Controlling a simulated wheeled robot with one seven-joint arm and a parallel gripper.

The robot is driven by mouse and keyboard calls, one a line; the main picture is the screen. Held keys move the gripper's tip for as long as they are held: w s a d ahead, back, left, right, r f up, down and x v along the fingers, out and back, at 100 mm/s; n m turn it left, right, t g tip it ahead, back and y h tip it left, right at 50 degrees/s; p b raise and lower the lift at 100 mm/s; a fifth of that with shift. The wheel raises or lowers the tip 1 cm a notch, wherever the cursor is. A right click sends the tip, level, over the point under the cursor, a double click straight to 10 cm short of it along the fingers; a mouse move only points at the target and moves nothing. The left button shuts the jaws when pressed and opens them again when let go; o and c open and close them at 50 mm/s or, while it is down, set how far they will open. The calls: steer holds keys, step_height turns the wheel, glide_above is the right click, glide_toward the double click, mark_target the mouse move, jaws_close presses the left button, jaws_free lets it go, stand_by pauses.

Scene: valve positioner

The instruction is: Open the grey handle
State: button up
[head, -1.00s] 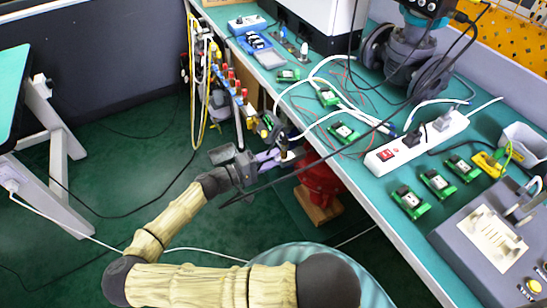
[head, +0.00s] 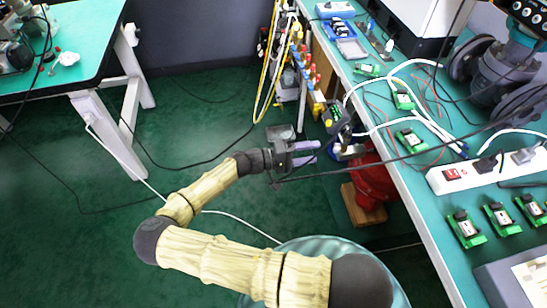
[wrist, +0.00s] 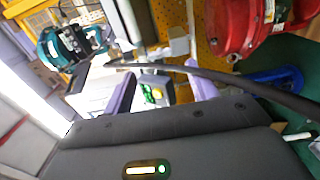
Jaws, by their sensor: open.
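My gripper (head: 317,153), with two pale purple fingers, is open and empty in the head view. It is just left of a valve assembly with a red body (head: 370,180) and a small unit with a green display (head: 335,117). A silver-grey part (head: 349,151) sits above the red body, right of the fingertips; I cannot tell whether it is the grey handle. In the wrist view my fingers (wrist: 161,88) stand apart, with a pale unit with green and yellow buttons (wrist: 153,94) seen between them. No grey handle can be made out for certain there.
A long teal workbench (head: 420,205) runs along the right, with green circuit boards and a white power strip (head: 490,170). A dark cable (head: 400,158) crosses near the gripper, and also crosses the wrist view (wrist: 235,77).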

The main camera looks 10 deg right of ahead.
steer(key=a, duration=1.1)
steer(key=shift+s, duration=0.2)
